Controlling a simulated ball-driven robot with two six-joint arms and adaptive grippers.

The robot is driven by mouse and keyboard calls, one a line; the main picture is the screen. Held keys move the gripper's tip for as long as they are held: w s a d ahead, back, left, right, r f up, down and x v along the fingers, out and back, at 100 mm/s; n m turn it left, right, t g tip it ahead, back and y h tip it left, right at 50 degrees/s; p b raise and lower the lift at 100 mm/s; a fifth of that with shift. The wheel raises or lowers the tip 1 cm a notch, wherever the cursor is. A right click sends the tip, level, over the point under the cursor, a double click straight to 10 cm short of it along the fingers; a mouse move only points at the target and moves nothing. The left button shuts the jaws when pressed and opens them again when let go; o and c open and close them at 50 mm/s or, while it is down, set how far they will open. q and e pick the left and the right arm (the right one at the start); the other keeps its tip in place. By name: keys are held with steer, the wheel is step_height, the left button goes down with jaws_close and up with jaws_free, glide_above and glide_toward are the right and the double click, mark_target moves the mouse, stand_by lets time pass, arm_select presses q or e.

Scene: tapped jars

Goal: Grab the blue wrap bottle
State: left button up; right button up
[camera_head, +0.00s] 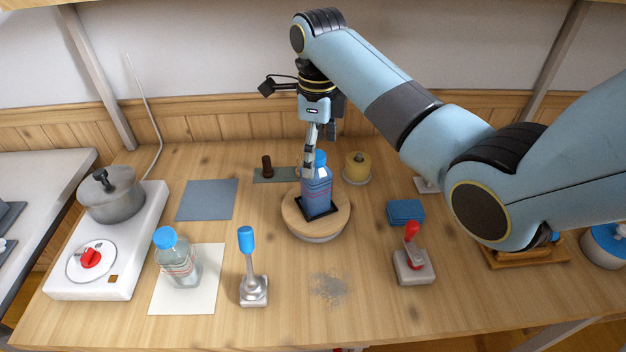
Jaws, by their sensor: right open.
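The blue wrap bottle (317,191) stands upright on a round wooden turntable (337,222) at the middle of the table. It has a blue cap and a blue band around its body. My right gripper (309,158) points down at the bottle's upper left side, with one finger in front of the bottle's edge. The jaws are open; the far finger is partly hidden, and I cannot tell whether a finger touches the bottle. A second bottle (178,260), clear with a blue cap, stands on a white sheet (208,303) at the left. My left gripper is not in view.
A hot plate (130,270) with a grey pot (113,200) is at the left. A blue-topped lever (250,265) and a red-handled switch (413,265) stand in front.

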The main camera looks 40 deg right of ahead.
mark_target(316, 177)
step_height(316, 177, down, 3)
steer(key=shift+a+r, duration=0.15)
step_height(316, 177, down, 4)
steer(key=shift+s+r+p, duration=0.15)
steer(key=shift+r+p, duration=0.05)
steer(key=shift+p, duration=0.15)
steer(key=shift+f, duration=0.3)
steer(key=shift+c, duration=0.5)
steer(key=c, duration=1.4)
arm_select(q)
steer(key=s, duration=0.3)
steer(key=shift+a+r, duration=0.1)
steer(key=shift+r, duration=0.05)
